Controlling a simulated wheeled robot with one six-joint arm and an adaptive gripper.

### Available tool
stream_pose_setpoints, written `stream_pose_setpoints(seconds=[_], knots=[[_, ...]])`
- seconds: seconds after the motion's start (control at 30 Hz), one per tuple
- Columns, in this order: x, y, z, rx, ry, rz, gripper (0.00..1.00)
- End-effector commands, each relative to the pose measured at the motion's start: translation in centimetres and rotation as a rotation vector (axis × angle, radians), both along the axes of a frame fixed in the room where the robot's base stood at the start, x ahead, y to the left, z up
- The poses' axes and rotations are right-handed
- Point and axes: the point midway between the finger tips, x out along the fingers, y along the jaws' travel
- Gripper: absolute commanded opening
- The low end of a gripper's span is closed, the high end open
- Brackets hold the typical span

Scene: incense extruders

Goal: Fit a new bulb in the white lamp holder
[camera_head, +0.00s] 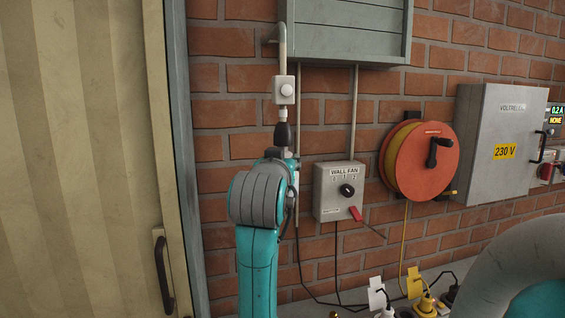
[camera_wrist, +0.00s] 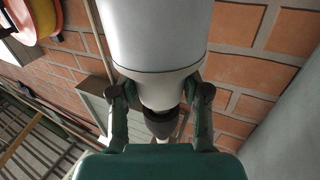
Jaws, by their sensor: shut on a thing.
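A large white rounded body, apparently the bulb (camera_wrist: 155,40), fills the top of the wrist view and narrows to a neck. My gripper (camera_wrist: 162,92) is shut on that neck, one finger on each side. A dark collar (camera_wrist: 160,125) shows in line with the neck. I cannot tell whether the bulb's base sits inside it. In the head view my gripper (camera_head: 281,156) is raised just below a dark fitting (camera_head: 282,136) at the lower end of a wall pipe. A whitish box (camera_head: 284,90) with a round knob is above it. My arm hides most of the bulb there.
A grey wall fan box (camera_head: 340,190) with a red lever is right of my gripper. An orange cable reel (camera_head: 424,160) and a grey 230 V cabinet (camera_head: 500,140) are farther right. A slatted grey box (camera_head: 345,30) hangs above. A door (camera_head: 80,160) is left.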

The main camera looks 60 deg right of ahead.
Motion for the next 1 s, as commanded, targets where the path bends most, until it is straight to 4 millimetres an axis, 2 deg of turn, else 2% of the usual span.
stream_pose_setpoints(seconds=[0.2,0.23,0.33,0.7,0.87,1.0], knots=[[-0.1,0.1,0.3,-0.007,-0.005,0.005,0.12],[-0.1,0.1,0.3,-0.007,-0.005,0.005,0.51],[-0.1,0.1,0.2,-0.005,-0.004,0.005,0.76],[-0.1,0.4,0.1,-0.002,-0.002,0.005,0.76],[-0.6,2.2,0.1,-0.003,-0.003,0.007,0.76],[-1.2,4.5,0.1,-0.003,-0.004,0.009,0.76]])
